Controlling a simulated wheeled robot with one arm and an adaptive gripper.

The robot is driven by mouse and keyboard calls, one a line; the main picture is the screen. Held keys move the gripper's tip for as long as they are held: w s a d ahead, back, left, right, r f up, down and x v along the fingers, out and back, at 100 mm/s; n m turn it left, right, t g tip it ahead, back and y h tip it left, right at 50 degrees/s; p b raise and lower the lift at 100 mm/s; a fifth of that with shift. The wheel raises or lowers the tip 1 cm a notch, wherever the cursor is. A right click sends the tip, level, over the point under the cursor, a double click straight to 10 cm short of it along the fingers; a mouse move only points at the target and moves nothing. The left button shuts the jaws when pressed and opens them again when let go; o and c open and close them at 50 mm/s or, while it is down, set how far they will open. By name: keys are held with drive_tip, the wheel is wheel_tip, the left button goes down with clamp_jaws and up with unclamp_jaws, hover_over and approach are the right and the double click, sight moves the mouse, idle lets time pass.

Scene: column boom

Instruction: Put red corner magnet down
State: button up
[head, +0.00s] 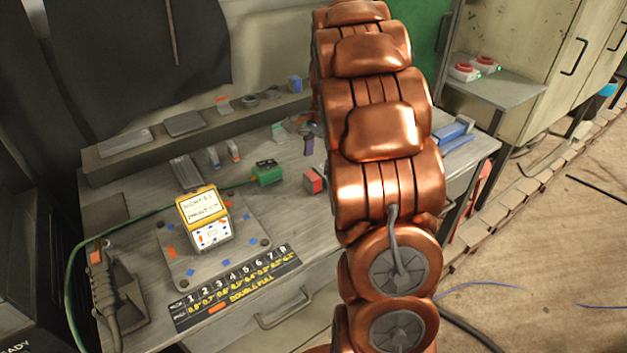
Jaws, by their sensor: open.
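A small block with a red face and darker sides (313,182), which looks like the red corner magnet, rests on the grey workbench (290,215). It sits just left of my copper-coloured arm, and nothing is seen holding it. My arm rises through the middle of the head view and covers part of the bench behind it. I cannot make out my gripper; it seems hidden behind the arm.
A yellow-framed display box (203,217) stands on a grey plate (180,262). A green block (267,173) with a cable lies nearby. A numbered chart (236,287) lies at the front. A torch-like tool (104,290) is left. A blue tray (453,131) is right.

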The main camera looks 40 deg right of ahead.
sight(313, 175)
drive_tip(key=shift+w+a+f+p, duration=0.1)
drive_tip(key=shift+a+f+p, duration=0.2)
drive_tip(key=shift+f, duration=0.65)
drive_tip(key=shift+a+f+p, duration=0.25)
drive_tip(key=shift+f+p, duration=0.1)
drive_tip(key=shift+f, duration=0.6)
drive_tip(key=shift+w+a+f+p, duration=0.1)
drive_tip(key=shift+a+f+p, duration=0.2)
drive_tip(key=shift+f, duration=0.65)
clamp_jaws()
